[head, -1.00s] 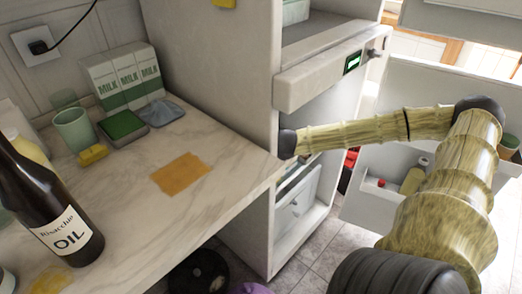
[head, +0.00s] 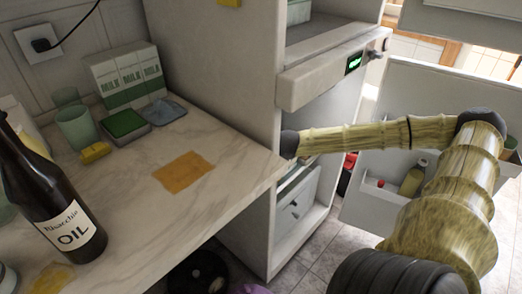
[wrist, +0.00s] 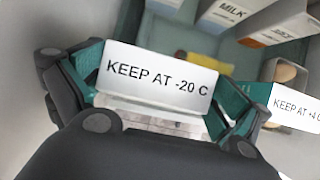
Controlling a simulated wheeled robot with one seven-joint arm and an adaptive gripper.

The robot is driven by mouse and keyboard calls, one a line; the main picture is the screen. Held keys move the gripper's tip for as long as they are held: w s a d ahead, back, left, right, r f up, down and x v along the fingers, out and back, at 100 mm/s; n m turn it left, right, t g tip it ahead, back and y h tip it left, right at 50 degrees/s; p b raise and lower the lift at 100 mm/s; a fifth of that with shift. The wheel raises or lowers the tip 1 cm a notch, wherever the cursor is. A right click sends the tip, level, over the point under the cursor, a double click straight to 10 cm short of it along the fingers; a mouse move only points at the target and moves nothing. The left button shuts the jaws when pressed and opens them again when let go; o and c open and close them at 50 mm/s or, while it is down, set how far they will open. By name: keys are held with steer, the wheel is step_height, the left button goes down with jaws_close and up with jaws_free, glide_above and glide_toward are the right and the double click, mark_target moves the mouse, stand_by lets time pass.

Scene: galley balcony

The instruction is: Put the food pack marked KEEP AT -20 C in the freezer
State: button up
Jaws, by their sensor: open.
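The food pack marked KEEP AT -20 C (wrist: 160,78) shows in the wrist view as a teal pack with a white label. My gripper (wrist: 155,100) is open, with its dark fingers on either side of this pack; whether they touch it I cannot tell. In the head view my arm reaches into the open fridge unit (head: 252,120), and the gripper and pack are hidden behind its side wall. A drawer (head: 297,200) shows low in the unit; which part is the freezer is not marked.
A second teal pack marked KEEP AT +4 C (wrist: 296,106) is close on the right, with milk cartons (wrist: 232,14) behind. The open door (head: 385,95) with shelf items is on the right. The counter (head: 150,210) holds an oil bottle (head: 50,200), more milk cartons and a green cup.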

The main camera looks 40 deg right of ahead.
steer(key=p+v, duration=0.4)
steer(key=v, duration=0.6)
steer(key=shift+r, duration=0.2)
steer(key=shift+w+a, duration=0.1)
steer(key=shift+a, duration=0.05)
